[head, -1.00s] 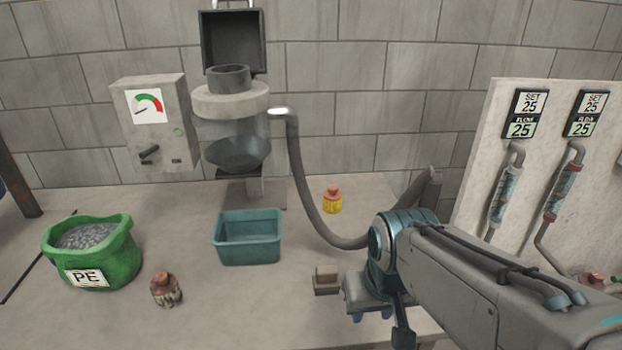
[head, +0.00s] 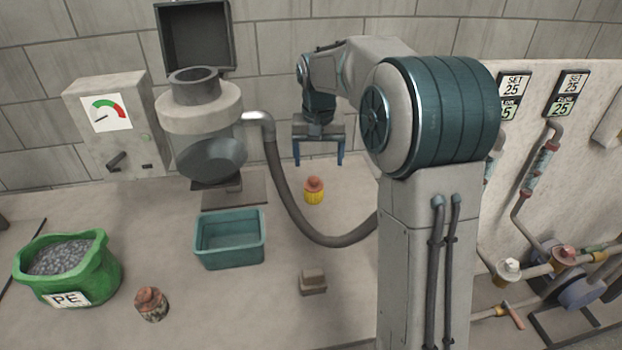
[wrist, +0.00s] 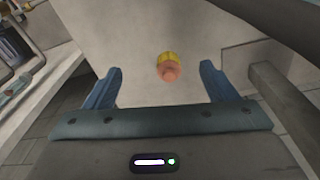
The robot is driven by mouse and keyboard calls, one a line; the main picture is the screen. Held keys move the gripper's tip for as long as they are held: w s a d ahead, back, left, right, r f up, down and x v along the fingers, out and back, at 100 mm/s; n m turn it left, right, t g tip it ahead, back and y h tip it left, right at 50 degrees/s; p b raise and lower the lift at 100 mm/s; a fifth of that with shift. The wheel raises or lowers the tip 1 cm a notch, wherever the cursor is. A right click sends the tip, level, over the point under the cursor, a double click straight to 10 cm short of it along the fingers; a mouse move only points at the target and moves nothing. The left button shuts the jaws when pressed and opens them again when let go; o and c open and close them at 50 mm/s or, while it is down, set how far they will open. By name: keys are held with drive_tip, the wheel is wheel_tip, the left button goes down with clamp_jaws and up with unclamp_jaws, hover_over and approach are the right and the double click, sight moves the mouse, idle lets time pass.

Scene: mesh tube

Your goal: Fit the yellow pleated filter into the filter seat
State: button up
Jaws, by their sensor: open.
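The yellow pleated filter (head: 314,191) with an orange-brown cap stands upright on the table, right of the teal bin. It also shows in the wrist view (wrist: 168,66), seen from above between and beyond my fingers. My gripper (head: 318,162) is open and empty, pointing down above and behind the filter in the head view, not touching it. Its two blue fingers show in the wrist view (wrist: 159,82). The filter seat may be the dark cylindrical opening (head: 194,82) on top of the grey hopper unit with its lid raised; I cannot tell for sure.
A teal bin (head: 230,262), a dirty brown-capped filter (head: 151,303), a small brown block (head: 313,281) and a green PE bag (head: 108,268) are on the table. A grey hose (head: 290,205) curves from the hopper unit close beside the yellow filter.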

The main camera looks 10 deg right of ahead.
drive_tip(key=m+p, duration=0.1)
drive_tip(key=p, duration=0.1)
hover_over(314, 179)
wheel_tip(314, 179, down, 3)
drive_tip(key=shift+g, duration=0.4)
wheel_tip(314, 179, down, 8)
drive_tip(key=shift+s+a+f+p, duration=0.1)
drive_tip(key=shift+s+p, duration=0.05)
drive_tip(key=shift+p, duration=0.45)
drive_tip(key=shift+f+p, duration=0.8)
drive_tip(key=shift+f, duration=2.05)
drive_tip(key=c, duration=1.1)
